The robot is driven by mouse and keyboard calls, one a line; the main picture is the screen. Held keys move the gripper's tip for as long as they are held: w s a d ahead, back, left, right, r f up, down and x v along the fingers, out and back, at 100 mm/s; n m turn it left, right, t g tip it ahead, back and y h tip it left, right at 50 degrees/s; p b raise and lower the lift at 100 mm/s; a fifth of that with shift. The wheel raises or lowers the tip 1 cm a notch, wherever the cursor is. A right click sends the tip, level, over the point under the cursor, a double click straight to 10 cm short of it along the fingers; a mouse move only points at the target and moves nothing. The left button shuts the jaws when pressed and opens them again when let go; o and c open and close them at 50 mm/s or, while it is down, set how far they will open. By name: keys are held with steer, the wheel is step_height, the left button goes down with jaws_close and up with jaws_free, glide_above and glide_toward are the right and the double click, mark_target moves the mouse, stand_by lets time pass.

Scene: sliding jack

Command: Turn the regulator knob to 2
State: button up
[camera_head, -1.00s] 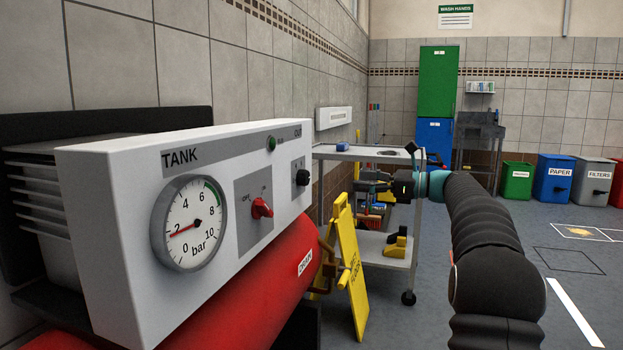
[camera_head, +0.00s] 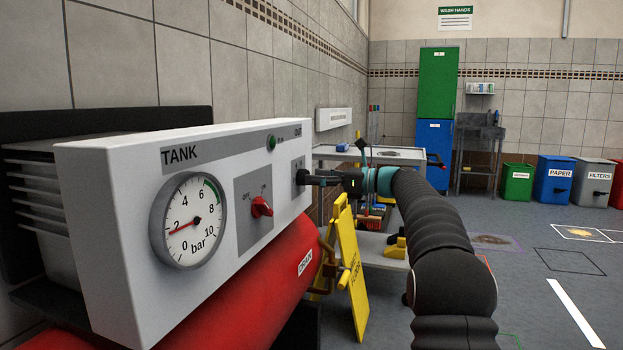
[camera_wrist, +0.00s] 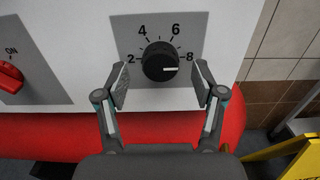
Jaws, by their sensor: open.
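The black regulator knob (camera_wrist: 158,58) sits on a grey plate on the white panel, with the numbers 2, 4, 6 and 8 around it. Its white pointer mark faces right, close to the 8 and slightly below it. My gripper (camera_wrist: 161,85) is open, with one finger to the left of the knob and one to the right, both apart from it in the picture. In the head view, my gripper (camera_head: 312,178) is at the right end of the white panel (camera_head: 120,200) and largely hides the knob.
A red switch (camera_head: 261,207) and a pressure gauge (camera_head: 189,221) reading about 2 bar are on the same panel. A red tank (camera_head: 235,290) lies below it. A yellow wet floor sign (camera_head: 352,265) and a grey cart (camera_head: 395,154) stand close to my arm.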

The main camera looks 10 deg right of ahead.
steer(key=shift+x, duration=0.95)
steer(key=c, duration=1.2)
steer(key=shift+o, duration=0.2)
